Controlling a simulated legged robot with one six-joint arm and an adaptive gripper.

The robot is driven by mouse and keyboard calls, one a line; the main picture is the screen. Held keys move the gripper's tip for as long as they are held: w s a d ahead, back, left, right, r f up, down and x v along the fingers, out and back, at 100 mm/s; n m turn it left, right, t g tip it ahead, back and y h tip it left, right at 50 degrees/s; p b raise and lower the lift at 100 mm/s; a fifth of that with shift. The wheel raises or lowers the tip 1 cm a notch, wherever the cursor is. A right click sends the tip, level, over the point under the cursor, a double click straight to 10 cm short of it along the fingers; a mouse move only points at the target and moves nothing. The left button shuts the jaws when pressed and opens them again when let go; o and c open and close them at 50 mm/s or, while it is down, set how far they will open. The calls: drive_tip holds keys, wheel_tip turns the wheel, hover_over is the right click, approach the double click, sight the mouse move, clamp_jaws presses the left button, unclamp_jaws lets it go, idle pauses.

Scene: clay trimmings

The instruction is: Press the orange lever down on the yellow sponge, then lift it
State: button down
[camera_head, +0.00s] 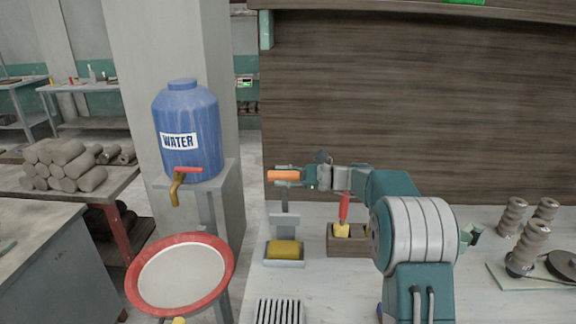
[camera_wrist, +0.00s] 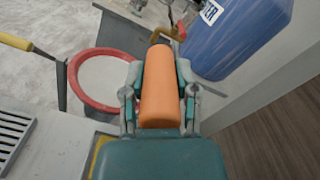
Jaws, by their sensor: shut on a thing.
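The orange lever (camera_head: 284,175) is a short orange handle on a grey upright stand, standing raised and roughly level above the yellow sponge (camera_head: 284,249). The sponge lies in a small grey tray on the white worktop. My gripper (camera_head: 305,178) is at the lever, reaching in from the right. In the wrist view the orange lever (camera_wrist: 160,88) lies between the two fingers of my gripper (camera_wrist: 160,95), which are shut on it. In the wrist view the sponge is mostly hidden by my gripper, with only a yellow edge at lower left.
A wooden block (camera_head: 349,243) with a red-handled tool stands right of the sponge. A ribbed grey rack (camera_head: 278,311) is in front. A red-rimmed basin (camera_head: 180,236) and a blue water jug (camera_head: 186,130) stand at left. Clay pieces (camera_head: 528,245) are at far right.

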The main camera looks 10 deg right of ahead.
drive_tip(key=s+a+f+n, duration=0.3)
drive_tip(key=s+f+n, duration=0.6)
drive_tip(key=s+f, duration=0.6)
drive_tip(key=shift+f+n, duration=0.3)
drive_tip(key=shift+f, duration=0.95)
drive_tip(key=shift+s, duration=0.1)
drive_tip(key=shift+c, duration=1.8)
unclamp_jaws()
drive_tip(key=shift+d, duration=0.1)
drive_tip(key=s+d, duration=0.2)
drive_tip(key=d, duration=0.9)
drive_tip(key=shift+d, duration=0.35)
drive_tip(key=shift+s, duration=0.1)
